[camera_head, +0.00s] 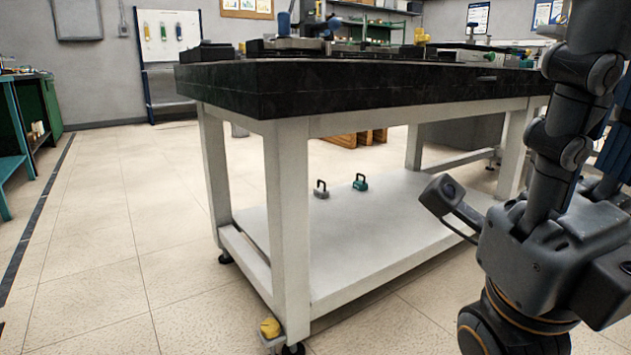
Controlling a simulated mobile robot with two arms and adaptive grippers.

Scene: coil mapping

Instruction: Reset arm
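My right arm comes in along the right edge, dark grey and jointed. My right gripper (452,208) appears at the left of this arm, with a dark block-like finger pointing left in front of the workbench's lower shelf. Only one finger is clear, so I cannot tell whether it is open or shut. No object shows in it. My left gripper and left arm are not in view.
A workbench (300,92) with a black top and white legs stands ahead, with equipment on top. Its lower shelf (370,235) holds a grey (321,190) and a teal (360,182) handled item. A green bench (22,150) stands left. The floor at left is clear.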

